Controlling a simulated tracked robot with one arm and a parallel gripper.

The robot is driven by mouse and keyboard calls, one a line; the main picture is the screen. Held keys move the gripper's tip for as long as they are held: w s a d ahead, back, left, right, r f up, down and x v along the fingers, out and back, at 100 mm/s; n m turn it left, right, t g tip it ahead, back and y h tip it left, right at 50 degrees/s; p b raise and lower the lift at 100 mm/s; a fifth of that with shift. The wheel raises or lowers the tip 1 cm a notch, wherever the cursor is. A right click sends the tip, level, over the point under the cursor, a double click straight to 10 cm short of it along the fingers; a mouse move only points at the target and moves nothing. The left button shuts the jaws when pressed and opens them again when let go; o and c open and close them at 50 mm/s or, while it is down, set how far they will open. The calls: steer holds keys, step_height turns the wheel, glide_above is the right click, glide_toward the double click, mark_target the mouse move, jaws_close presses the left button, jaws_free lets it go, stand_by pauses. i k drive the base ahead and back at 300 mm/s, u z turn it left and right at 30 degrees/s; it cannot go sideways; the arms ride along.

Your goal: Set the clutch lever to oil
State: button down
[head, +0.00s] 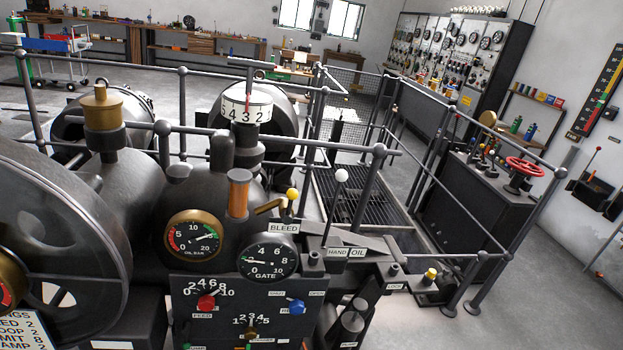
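A lever with a white ball knob (341,176) stands right of the centre in the head view, behind the gauges. Its thin rod runs down and slightly left to a dark block beside two small plates. The plates read HAND (337,253) and OIL (358,253), with OIL on the right. I take this as the clutch lever, though no clutch label is readable. The rod's foot is close to the HAND plate's left end; I cannot tell for certain which setting it is in. I cannot make out my gripper in this view, and nothing is seen touching the lever.
A yellow-knobbed lever (292,194) stands left, by the BLEED plate (284,228). The GATE gauge (267,258) and a knob panel (250,310) are in front. Grey railings (390,152) cross behind. A yellow button (430,274) and red handwheel (524,166) lie right. Floor at lower right is clear.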

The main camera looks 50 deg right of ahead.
mark_target(341, 177)
steer(key=u, duration=1.8)
steer(key=k, duration=1.1)
steer(key=z, duration=1.8)
steer(key=i, duration=0.5)
steer(key=z, duration=0.15)
